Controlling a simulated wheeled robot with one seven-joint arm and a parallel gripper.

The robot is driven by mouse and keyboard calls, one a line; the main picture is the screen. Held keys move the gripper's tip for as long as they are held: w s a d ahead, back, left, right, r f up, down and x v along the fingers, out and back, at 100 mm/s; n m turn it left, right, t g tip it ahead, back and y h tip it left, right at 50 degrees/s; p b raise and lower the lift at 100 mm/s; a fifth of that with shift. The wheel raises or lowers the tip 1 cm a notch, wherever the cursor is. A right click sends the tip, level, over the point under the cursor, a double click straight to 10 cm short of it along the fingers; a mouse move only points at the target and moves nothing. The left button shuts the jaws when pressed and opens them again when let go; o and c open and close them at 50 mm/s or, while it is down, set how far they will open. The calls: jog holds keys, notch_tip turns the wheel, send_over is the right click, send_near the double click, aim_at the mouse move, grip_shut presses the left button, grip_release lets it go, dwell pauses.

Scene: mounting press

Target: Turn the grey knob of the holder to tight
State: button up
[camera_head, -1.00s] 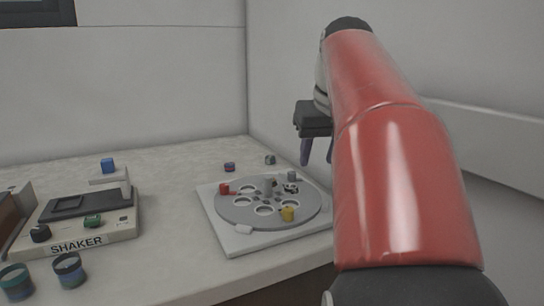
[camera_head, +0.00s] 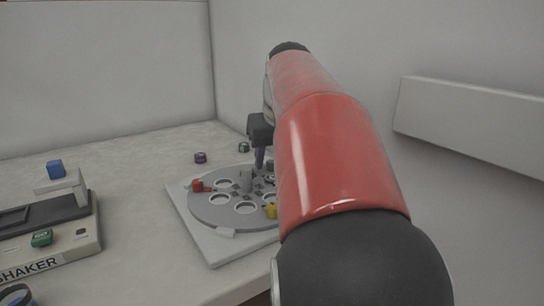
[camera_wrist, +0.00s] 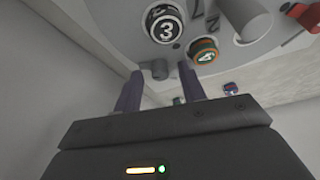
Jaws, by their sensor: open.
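The holder is a round grey disc (camera_head: 225,211) with several holes, on a white base plate (camera_head: 213,245). The small grey knob (camera_wrist: 158,69) is at the holder's edge in the wrist view. In the head view my gripper and arm mostly cover it. My gripper (camera_wrist: 161,73) is open, with one fingertip on each side of the grey knob. I cannot tell whether the fingers touch it. My gripper (camera_head: 260,160) is low over the far right part of the holder in the head view. The knob's turn position is unclear.
A red knob (camera_head: 199,186) and a yellow knob (camera_head: 270,211) sit on the holder's edge. A grey post (camera_head: 246,180) rises from its middle. Pieces marked 3 (camera_wrist: 166,26) and 4 (camera_wrist: 204,52) are near my fingers. A shaker (camera_head: 70,240) stands left. A wall is close on the right.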

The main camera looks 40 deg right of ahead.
jog(key=shift+c, duration=0.2)
grip_shut()
jog(key=shift+m, duration=0.3)
